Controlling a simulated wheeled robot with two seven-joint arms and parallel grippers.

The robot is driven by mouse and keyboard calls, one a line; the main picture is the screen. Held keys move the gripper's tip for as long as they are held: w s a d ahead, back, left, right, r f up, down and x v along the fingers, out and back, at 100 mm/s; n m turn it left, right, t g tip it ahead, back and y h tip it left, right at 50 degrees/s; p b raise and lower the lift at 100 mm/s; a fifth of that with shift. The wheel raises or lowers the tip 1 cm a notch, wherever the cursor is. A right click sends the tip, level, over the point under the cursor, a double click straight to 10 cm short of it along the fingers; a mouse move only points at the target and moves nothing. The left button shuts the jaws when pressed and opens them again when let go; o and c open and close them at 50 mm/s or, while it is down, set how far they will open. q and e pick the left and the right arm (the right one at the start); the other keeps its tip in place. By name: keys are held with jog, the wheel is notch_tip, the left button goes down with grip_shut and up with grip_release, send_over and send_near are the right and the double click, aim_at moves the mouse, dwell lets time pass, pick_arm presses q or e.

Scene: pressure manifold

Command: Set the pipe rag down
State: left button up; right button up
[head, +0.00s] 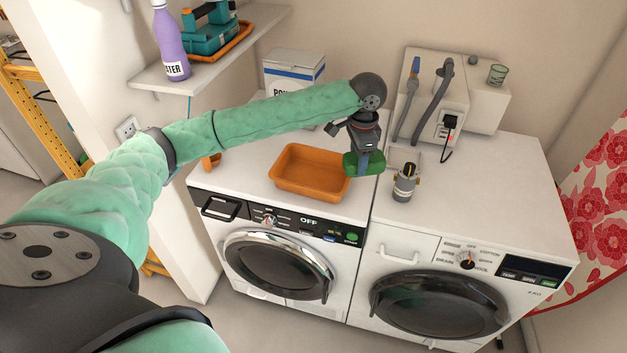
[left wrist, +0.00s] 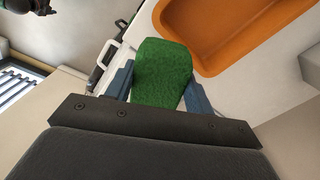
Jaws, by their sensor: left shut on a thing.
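The pipe rag (head: 352,162) is a green cloth-like piece held in my left gripper (head: 364,161). In the head view it is at the right edge of the orange tray, above the washing machine tops. In the left wrist view the green rag (left wrist: 162,74) sits between the two blue-grey fingers (left wrist: 158,92), and the gripper is shut on it. I cannot tell whether the rag touches the surface below. My right gripper does not show.
An orange tray (head: 276,178) stands on the left machine (head: 250,163). A small gauge fitting (head: 404,186) stands right of the rag on the right machine (head: 480,200). A grey-hosed box (head: 430,95) and a white carton (head: 292,72) are behind. The right machine's right side is clear.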

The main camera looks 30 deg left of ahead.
pick_arm(q)
jog(key=m, duration=0.2)
jog(key=a+m, duration=0.1)
jog(key=m, duration=0.1)
jog(key=w+a+m, duration=0.1)
jog(key=m, duration=0.1)
jog(key=shift+a+r, duration=0.1)
jog(key=shift+r, duration=0.1)
jog(key=a+m, duration=0.2)
jog(key=m, duration=0.4)
jog(key=m+p, duration=0.6)
jog(key=m, duration=0.5)
send_near(299, 172)
notch_tip(299, 172, down, 2)
jog(key=shift+f+p, duration=0.15)
jog(key=shift+p, duration=0.8)
jog(key=shift+f, duration=0.2)
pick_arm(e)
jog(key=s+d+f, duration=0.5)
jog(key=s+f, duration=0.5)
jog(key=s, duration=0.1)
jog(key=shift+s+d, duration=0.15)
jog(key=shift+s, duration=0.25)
pick_arm(q)
jog(key=shift+f, duration=0.6)
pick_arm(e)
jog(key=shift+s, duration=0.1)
